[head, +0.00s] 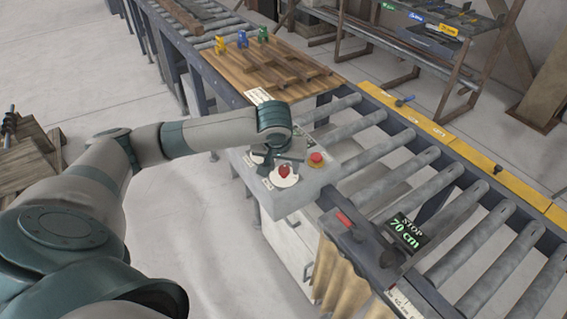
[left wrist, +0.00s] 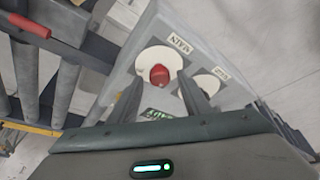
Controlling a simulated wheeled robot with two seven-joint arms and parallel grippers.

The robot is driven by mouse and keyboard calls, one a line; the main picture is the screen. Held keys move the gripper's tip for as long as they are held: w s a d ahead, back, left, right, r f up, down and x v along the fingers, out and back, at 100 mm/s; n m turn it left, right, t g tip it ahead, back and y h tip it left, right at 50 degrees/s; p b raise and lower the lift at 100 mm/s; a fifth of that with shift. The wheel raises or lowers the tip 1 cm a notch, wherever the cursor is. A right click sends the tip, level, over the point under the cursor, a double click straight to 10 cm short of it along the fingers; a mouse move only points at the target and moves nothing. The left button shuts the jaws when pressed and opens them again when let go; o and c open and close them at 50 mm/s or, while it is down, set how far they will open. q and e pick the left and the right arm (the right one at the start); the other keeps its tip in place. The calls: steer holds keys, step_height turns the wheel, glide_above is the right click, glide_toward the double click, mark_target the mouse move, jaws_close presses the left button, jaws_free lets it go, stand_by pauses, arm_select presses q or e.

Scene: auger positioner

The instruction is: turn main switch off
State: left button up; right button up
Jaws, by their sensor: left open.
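The main switch is a red knob (left wrist: 159,75) on a round white plate, beside a label reading MAIN (left wrist: 180,43) in the left wrist view. The same knob shows in the head view (head: 284,171) on the grey control box (head: 290,200). My left gripper (head: 272,163) is open over the box, close to the knob. In the left wrist view its fingertips (left wrist: 160,80) lie on either side of the knob; I cannot tell whether they touch it. A second white plate (left wrist: 205,82) is partly hidden by one finger. My right gripper is not in view.
A wooden board (head: 265,70) lies behind.

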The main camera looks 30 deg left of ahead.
arm_select(q)
steer(key=shift+w+f, duration=0.1)
steer(key=shift+f, duration=0.2)
steer(key=c, duration=1)
